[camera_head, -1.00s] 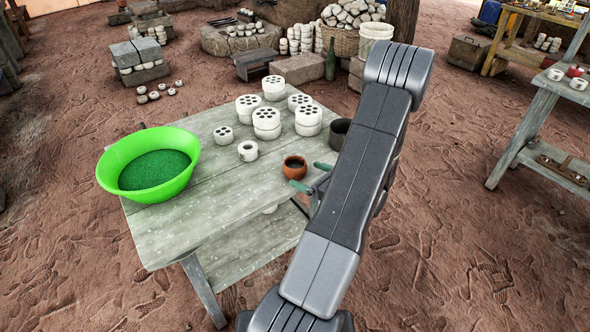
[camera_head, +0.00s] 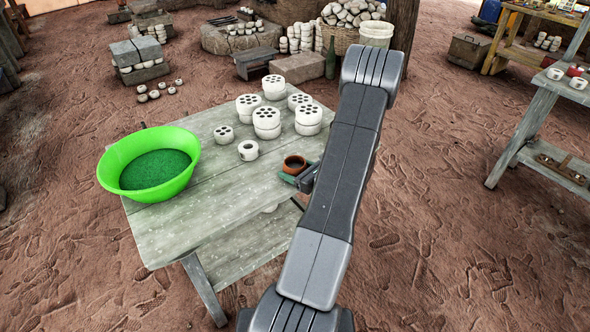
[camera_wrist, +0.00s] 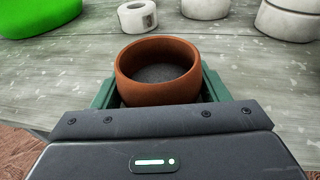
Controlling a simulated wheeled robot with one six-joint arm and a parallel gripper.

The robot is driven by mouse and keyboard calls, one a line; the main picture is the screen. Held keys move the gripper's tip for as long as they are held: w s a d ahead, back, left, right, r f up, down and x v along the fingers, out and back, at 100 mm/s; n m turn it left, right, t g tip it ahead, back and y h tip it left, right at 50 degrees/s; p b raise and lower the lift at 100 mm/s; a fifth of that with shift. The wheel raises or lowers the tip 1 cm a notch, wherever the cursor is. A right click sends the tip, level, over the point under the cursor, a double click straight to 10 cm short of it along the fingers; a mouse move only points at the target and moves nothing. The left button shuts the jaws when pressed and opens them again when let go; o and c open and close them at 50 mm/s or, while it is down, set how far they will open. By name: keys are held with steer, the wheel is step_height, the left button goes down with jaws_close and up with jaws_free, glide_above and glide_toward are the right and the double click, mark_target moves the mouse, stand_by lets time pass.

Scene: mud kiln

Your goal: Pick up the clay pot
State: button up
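The clay pot (camera_head: 294,162) is a small round reddish-brown pot, upright near the right edge of the grey wooden table (camera_head: 190,225). In the wrist view the pot (camera_wrist: 158,82) sits between the green fingers of my gripper (camera_wrist: 160,86), with its dark inside visible. My gripper (camera_head: 297,171) reaches in low from the right in the head view. One finger is on each side of the pot, and the fingers look open. The lower pot wall is hidden by the gripper body, so I cannot tell whether the fingers touch it.
A green basin (camera_head: 150,168) with green contents stands on the table's left side. A small white cylinder (camera_head: 248,150) stands behind the pot, and several white perforated cylinders (camera_head: 267,120) stand farther back. The table's front is clear.

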steer(key=c, duration=0.4)
steer(key=shift+r, duration=0.1)
